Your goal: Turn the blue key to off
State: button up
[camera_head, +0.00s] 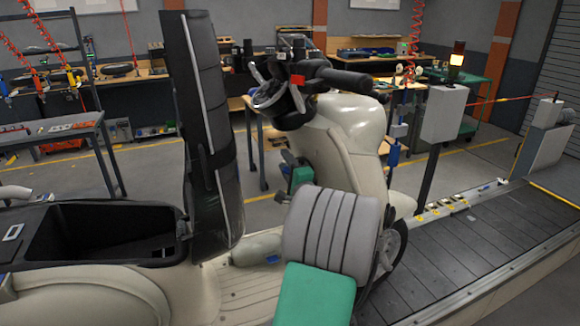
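My arm, grey and green, rises from the bottom centre towards the shield. What looks like my gripper (288,160), with green and black parts, is close to the inner side of the shield. Its fingers are too small and covered to tell open from shut, and I cannot tell whether it touches anything.
The scooter's black seat (202,125) stands upright left of my arm, beside the open storage well (105,232). A small blue patch (272,260) shows low on the footboard. A grey post box (443,114) with a lamp stands right. Bare conveyor slats (450,255) lie right.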

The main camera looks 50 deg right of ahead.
grip_shut()
dwell(0.3)
jog(key=c, duration=0.6)
grip_release()
grip_shut()
